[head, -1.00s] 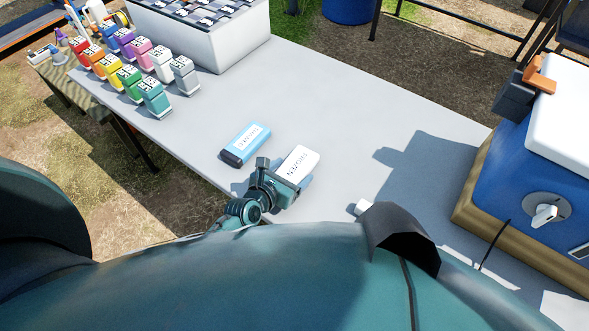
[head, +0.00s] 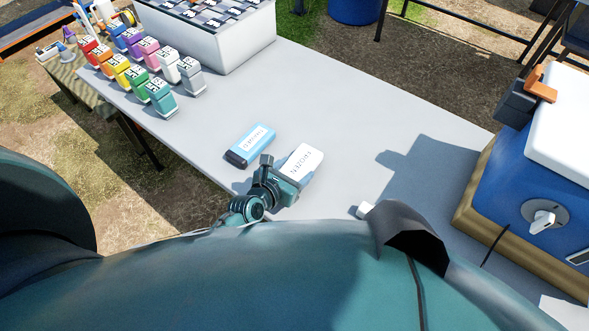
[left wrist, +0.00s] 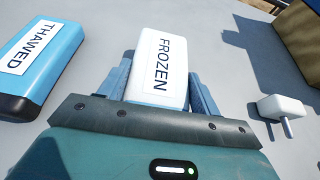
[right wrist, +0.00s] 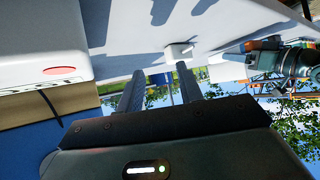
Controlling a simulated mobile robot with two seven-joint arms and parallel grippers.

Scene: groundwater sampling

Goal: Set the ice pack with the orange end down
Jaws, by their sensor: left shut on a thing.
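The white ice pack labelled FROZEN (head: 303,160) is in my left gripper (head: 287,180), at the near part of the table. In the left wrist view the pack (left wrist: 160,65) lies between the two fingers of the gripper (left wrist: 158,85), which is shut on it. No orange end shows; the pack's near end is hidden by the gripper. Whether the pack touches the table is hard to tell. A blue ice pack labelled THAWED (head: 251,145), with a dark end, lies just left of it. My right gripper (right wrist: 160,85) is open and empty in the right wrist view.
The grey table (head: 330,105) is clear beyond the packs. Several coloured bottles (head: 158,95) and a white bin (head: 215,45) stand at the back left. A blue cooler (head: 535,170) stands at right. A small white block (head: 366,210) lies near the table's front.

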